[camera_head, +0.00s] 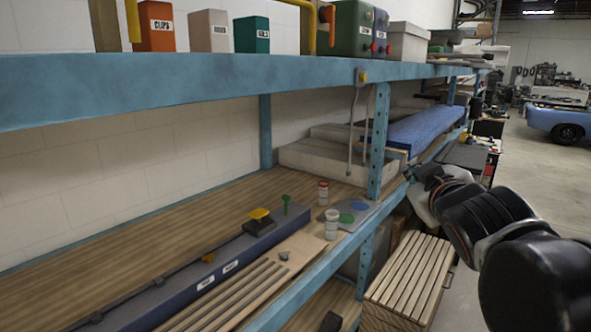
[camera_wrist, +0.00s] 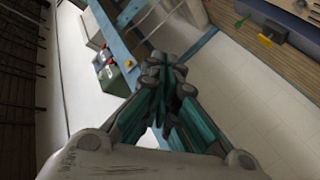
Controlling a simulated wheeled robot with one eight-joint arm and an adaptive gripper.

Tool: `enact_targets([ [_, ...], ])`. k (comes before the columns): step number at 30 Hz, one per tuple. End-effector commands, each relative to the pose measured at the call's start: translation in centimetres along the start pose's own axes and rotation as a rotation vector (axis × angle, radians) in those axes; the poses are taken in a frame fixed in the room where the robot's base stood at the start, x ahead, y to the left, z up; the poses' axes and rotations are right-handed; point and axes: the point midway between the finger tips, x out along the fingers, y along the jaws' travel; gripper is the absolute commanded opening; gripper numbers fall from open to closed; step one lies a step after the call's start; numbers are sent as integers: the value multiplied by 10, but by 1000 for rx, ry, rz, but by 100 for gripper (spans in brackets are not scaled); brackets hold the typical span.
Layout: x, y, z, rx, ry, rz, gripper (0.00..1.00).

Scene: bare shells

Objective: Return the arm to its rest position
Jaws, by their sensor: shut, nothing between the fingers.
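My arm (camera_head: 495,225) reaches in from the lower right of the head view, out in the aisle beside the blue shelving. My gripper (camera_head: 420,174) is at its far end, small and dark, near the shelf edge. In the wrist view the gripper (camera_wrist: 165,62) points up the picture with its fingertips together and nothing between them. The blue shelf beam (camera_wrist: 112,38) shows beyond the fingers on the left. I cannot tell the exact gap between gripper and shelf.
The lower wooden shelf (camera_head: 130,225) holds two small jars, a pad with green and blue discs (camera_head: 352,213), and a long grey-blue unit (camera_head: 205,280). A slatted wooden crate (camera_head: 408,270) stands below my arm. Open floor (camera_head: 545,185) lies to the right, with a blue car beyond.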

Motion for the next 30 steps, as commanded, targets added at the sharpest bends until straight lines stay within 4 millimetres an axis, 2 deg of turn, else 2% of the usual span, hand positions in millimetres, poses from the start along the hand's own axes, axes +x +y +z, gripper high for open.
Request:
enact_targets([
  [1,-5,-20,41,46,-62,-15,0],
  [6,-31,-74,142,199,-274,-80,0],
  [12,-72,-148,247,357,-509,-182,0],
  [15,-93,-181,286,416,-607,-233,0],
  [18,-110,-205,311,458,-677,-274,0],
  [21,-121,-219,324,482,-721,-300,0],
  [30,-126,-224,328,492,-740,-312,0],
])
